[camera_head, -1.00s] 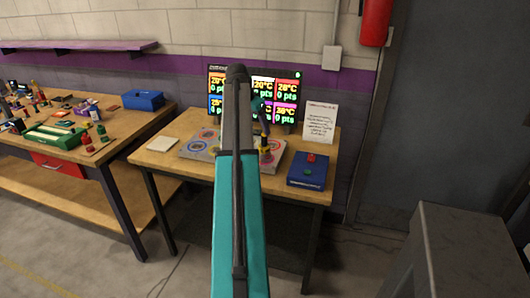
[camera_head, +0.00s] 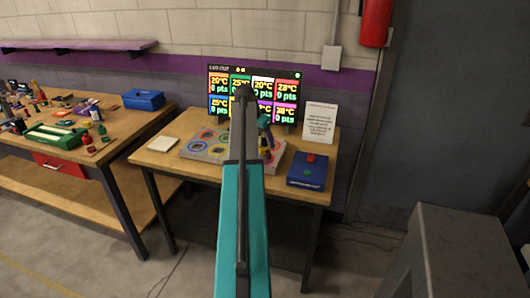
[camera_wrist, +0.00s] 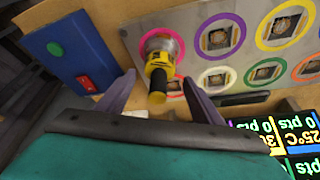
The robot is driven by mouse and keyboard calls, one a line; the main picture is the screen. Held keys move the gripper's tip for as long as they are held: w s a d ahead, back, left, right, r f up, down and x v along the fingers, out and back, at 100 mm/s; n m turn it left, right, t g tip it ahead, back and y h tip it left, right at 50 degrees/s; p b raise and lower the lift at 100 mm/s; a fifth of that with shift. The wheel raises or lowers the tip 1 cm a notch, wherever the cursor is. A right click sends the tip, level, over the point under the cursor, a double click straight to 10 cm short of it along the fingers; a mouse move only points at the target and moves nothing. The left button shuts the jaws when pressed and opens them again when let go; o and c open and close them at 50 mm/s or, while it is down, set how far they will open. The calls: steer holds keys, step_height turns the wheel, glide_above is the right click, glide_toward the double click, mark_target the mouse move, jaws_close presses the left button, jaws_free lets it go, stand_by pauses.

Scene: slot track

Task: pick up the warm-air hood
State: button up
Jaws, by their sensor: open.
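The warm-air hood (camera_wrist: 158,62) shows in the wrist view as a silvery cup end with a yellow and black body. It is at the pink ring on the grey slot board (camera_wrist: 190,50), its dark end toward me. My gripper (camera_wrist: 160,86) is open, with one purple-grey finger on each side of the hood and visible gaps between.
A blue box (camera_head: 307,170) with red and green buttons sits right of the board; it also shows in the wrist view (camera_wrist: 72,55). A lit screen (camera_head: 288,85) and a white sign (camera_head: 320,122) stand behind. A cluttered bench (camera_head: 85,160) is at left.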

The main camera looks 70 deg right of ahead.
mark_target(266, 146)
steer(key=shift+f, duration=0.1)
steer(key=shift+p+x, duration=0.9)
steer(key=shift+x, duration=1.65)
steer(key=shift+s, duration=0.15)
steer(key=shift+d, duration=0.1)
jaws_close()
steer(key=shift+r, duration=0.2)
steer(key=shift+r+b, duration=0.7)
steer(key=shift+r, duration=1)
steer(key=s+a+r+b, duration=0.1)
steer(key=a+b, duration=0.2)
steer(key=a, duration=1.3)
steer(key=shift+r, duration=0.25)
